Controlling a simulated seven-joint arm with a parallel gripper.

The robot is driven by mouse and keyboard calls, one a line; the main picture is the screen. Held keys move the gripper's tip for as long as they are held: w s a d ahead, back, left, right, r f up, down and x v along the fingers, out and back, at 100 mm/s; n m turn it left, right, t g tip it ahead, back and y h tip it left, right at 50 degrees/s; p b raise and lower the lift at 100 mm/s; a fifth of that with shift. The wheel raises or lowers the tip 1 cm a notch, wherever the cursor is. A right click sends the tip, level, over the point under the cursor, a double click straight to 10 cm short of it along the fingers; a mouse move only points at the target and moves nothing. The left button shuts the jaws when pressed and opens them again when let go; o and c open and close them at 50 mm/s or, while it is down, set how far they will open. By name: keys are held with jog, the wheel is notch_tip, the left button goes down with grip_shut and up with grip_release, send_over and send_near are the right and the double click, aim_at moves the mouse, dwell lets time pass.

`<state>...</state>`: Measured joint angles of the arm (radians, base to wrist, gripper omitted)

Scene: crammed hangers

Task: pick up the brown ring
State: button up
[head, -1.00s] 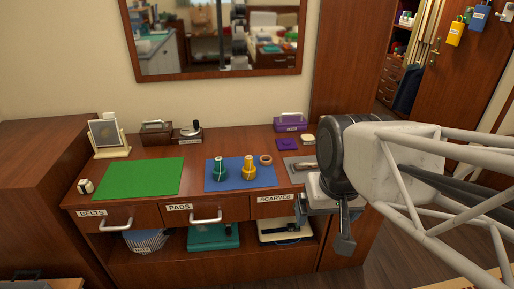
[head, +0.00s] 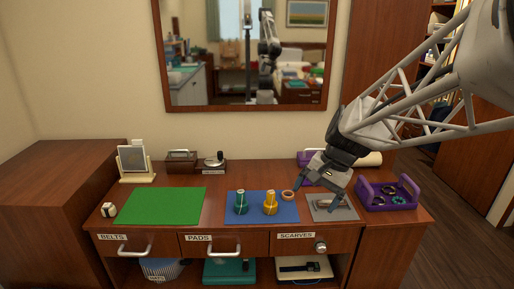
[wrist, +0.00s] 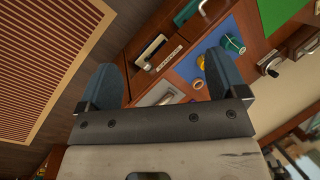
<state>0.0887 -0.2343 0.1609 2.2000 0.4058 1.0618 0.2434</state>
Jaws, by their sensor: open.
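The brown ring (head: 288,195) lies flat at the right edge of the blue mat (head: 236,217), beside the yellow piece (head: 270,203). A green piece (head: 241,202) stands farther left on the mat. My gripper (head: 313,198) is open and empty, above the dresser top just right of the ring and over the grey tray (head: 345,212). In the wrist view, the two fingers of my gripper (wrist: 160,80) are spread wide. The ring shows small there (wrist: 198,84), close beside the right finger.
An open purple tray (head: 362,195) with several rings stands right of the grey tray. A green mat (head: 160,206) lies left. A framed stand (head: 136,162), brown box (head: 181,161) and dark item (head: 212,162) line the back. The drawer fronts (head: 222,243) have protruding handles.

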jog(key=w+f+m+y, duration=0.3)
jog(key=w+f+m, duration=0.15)
jog(key=w, duration=0.85)
jog(key=w+d+f+m+y, duration=0.2)
jog(key=w+d+f+m, duration=0.1)
jog(key=w+f, duration=0.55)
jog(key=w+d+f+m+y, duration=0.25)
jog(key=w+f, duration=0.35)
jog(key=w, duration=0.6)
jog(key=m+t+y, duration=0.2)
jog(key=m, duration=0.2)
send_near(283, 194)
jog(key=shift+w+d+f, duration=0.2)
jog(key=shift+w+d, duration=0.15)
jog(key=shift+d, duration=0.2)
jog(key=shift+a, duration=0.15)
jog(key=shift+x, duration=1.15)
jog(key=shift+a+f, duration=0.1)
jog(key=shift+x, duration=2.55)
